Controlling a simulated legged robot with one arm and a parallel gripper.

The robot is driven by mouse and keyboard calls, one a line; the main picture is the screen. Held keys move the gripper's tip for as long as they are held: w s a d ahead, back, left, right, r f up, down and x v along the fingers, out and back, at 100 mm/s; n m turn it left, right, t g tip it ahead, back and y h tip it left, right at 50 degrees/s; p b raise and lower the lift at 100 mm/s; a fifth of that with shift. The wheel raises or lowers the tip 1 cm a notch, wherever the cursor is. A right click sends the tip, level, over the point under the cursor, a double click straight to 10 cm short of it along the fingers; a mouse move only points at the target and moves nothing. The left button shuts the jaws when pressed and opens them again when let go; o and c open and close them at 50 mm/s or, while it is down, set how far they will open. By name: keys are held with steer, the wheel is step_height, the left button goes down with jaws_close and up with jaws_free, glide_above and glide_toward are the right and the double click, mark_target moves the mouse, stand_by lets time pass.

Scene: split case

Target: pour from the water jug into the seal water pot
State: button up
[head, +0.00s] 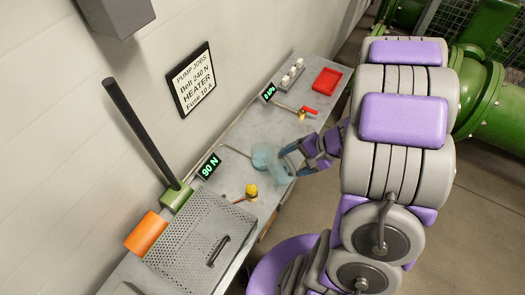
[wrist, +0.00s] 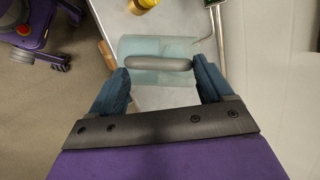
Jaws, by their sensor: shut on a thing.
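My gripper (head: 290,160) is shut on the water jug (head: 280,176), a clear blue-tinted vessel at the bench's front edge in the head view. In the wrist view, the two blue fingers of my gripper (wrist: 162,75) hold the ends of the grey handle, and the jug's clear body (wrist: 150,48) spreads behind it. The jug's exact tilt and any water flow are unclear.
The grey bench (head: 232,172) carries a perforated guard (head: 195,240), a yellow knob (head: 251,190), a red-handled valve (head: 309,110), a red tray (head: 326,80) and a rack of white pieces (head: 288,75). A thin pipe (wrist: 219,35) passes near the jug.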

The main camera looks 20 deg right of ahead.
steer(key=shift+w+a+r+g+h, duration=0.3)
steer(key=shift+w+r+g+h, duration=0.1)
steer(key=shift+w+r+g, duration=0.4)
stand_by(2.0)
steer(key=shift+s, duration=0.1)
steer(key=shift+s+d+f+t+y, duration=0.15)
steer(key=shift+s+f+t+y, duration=0.15)
steer(key=shift+s+f+t, duration=0.25)
steer(key=shift+s+d+f+t+y, duration=0.15)
steer(key=shift+s+f+t+y, duration=0.15)
steer(key=shift+s+f+t, duration=0.3)
steer(key=shift+d+t, duration=0.25)
